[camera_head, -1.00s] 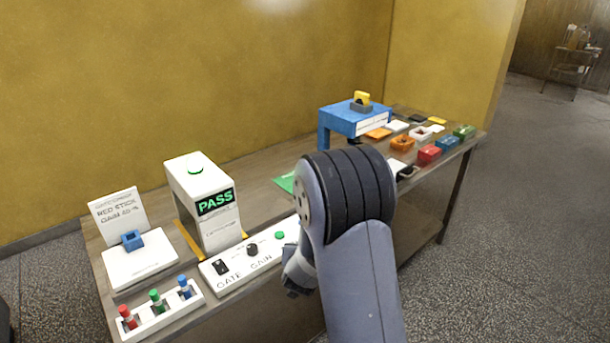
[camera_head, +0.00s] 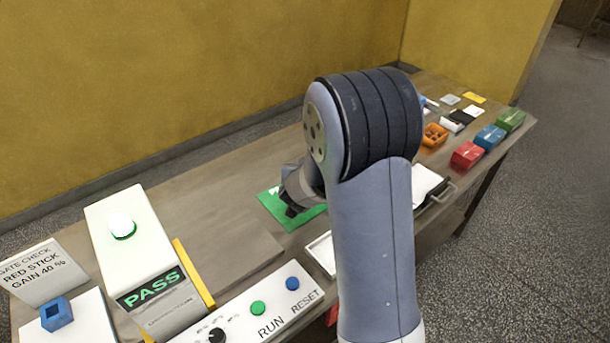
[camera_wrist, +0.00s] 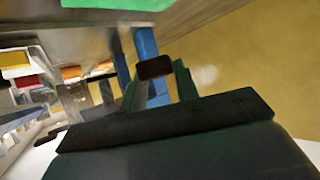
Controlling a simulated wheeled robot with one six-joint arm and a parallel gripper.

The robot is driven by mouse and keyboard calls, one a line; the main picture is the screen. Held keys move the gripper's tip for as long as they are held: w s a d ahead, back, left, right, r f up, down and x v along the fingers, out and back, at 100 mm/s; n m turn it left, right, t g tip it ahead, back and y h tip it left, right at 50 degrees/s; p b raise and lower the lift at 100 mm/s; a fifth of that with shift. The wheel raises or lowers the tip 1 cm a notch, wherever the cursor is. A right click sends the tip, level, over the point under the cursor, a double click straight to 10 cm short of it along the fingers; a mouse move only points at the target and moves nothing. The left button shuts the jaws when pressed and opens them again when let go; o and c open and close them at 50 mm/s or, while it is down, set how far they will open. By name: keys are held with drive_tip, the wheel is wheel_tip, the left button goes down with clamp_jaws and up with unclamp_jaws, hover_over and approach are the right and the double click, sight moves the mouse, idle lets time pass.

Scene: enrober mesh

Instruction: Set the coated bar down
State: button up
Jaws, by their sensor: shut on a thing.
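The coated bar (camera_wrist: 155,68) is a small dark brown block between the two fingertips of my gripper (camera_wrist: 158,72) in the wrist view. My gripper is shut on it. In the head view my gripper (camera_head: 292,209) shows over the green mat (camera_head: 272,205) on the bench. The bar cannot be made out there, and I cannot tell the height above the mat. Blue posts (camera_wrist: 146,44) stand behind the bar in the wrist view.
A white machine (camera_head: 125,235) reading PASS stands at left, with a control panel (camera_head: 279,300) in front. A white-edged tray (camera_head: 321,252) lies near the arm. An orange box (camera_head: 434,136), a red block (camera_head: 467,155) and other blocks sit at the far right. Bare wood lies left of the mat.

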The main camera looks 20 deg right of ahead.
drive_tip(key=f, duration=0.4)
drive_tip(key=w+f, duration=0.1)
drive_tip(key=f, duration=0.1)
drive_tip(key=shift+d+b, duration=0.25)
drive_tip(key=shift+b, duration=0.15)
drive_tip(key=shift+f, duration=1.95)
drive_tip(key=shift+f, duration=0.15)
drive_tip(key=shift+s+f+b, duration=0.3)
drive_tip(key=shift+f+b, duration=0.25)
drive_tip(key=shift+b, duration=0.25)
drive_tip(key=o, duration=0.7)
drive_tip(key=shift+s+f, duration=0.1)
drive_tip(key=shift+f, duration=0.05)
drive_tip(key=shift+o, duration=0.2)
drive_tip(key=shift+a+r+p, duration=0.1)
drive_tip(key=shift+r+p, duration=0.6)
drive_tip(key=shift+p, duration=0.1)
drive_tip(key=v, duration=1.1)
drive_tip(key=shift+a+r+b, duration=0.15)
drive_tip(key=shift+r+b, duration=0.25)
